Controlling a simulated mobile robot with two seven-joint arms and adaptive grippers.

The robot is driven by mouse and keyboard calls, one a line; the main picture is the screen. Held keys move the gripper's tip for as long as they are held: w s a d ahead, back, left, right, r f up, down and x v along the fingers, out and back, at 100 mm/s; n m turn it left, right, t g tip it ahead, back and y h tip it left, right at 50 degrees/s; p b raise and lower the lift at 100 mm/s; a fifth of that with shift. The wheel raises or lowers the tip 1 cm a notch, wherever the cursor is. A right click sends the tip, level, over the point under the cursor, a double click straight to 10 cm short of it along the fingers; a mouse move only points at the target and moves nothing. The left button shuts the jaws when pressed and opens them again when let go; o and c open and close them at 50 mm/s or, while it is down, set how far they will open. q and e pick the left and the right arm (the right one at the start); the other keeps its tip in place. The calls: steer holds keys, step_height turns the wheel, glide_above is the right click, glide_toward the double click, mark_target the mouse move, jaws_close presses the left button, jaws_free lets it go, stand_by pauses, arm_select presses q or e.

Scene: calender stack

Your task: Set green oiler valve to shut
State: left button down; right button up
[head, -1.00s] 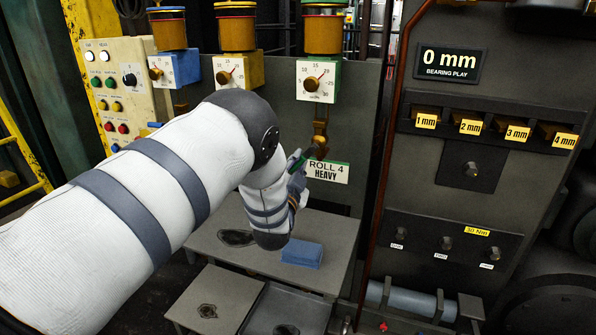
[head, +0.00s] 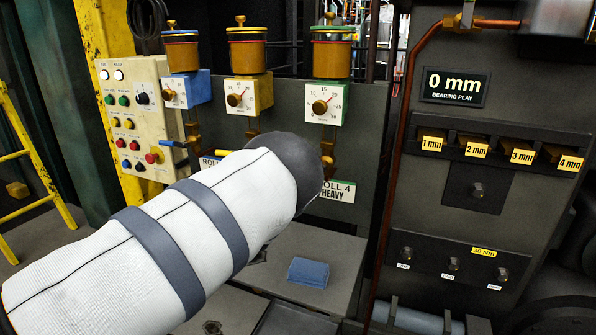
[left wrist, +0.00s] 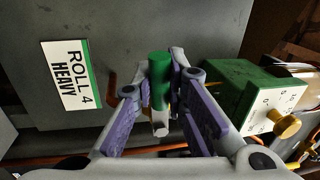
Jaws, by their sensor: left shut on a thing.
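The green oiler stands at the right of three oilers in the head view, with a white dial (head: 325,103) and an amber reservoir (head: 333,58). Brass valve fittings (head: 328,150) hang below it, above the "ROLL 4 HEAVY" label (head: 337,190). In the left wrist view my left gripper (left wrist: 162,88) is shut on the green valve handle (left wrist: 159,67), its fingers on both sides. The green oiler's box (left wrist: 232,90) is right of it there. In the head view my left forearm hides the gripper and handle. My right gripper is not in view.
Blue (head: 187,90) and yellow (head: 248,93) oilers stand to the left; a blue valve handle (head: 172,144) shows below the first. A blue block (head: 309,272) lies on the grey bench. A copper pipe (head: 392,150) and a panel of mm blocks stand right.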

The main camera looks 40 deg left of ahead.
arm_select(q)
steer(key=shift+r+m, duration=0.2)
steer(key=shift+m, duration=0.3)
steer(key=c, duration=1.6)
jaws_free()
steer(key=shift+a, duration=0.1)
steer(key=shift+s, duration=0.1)
steer(key=v, duration=1.2)
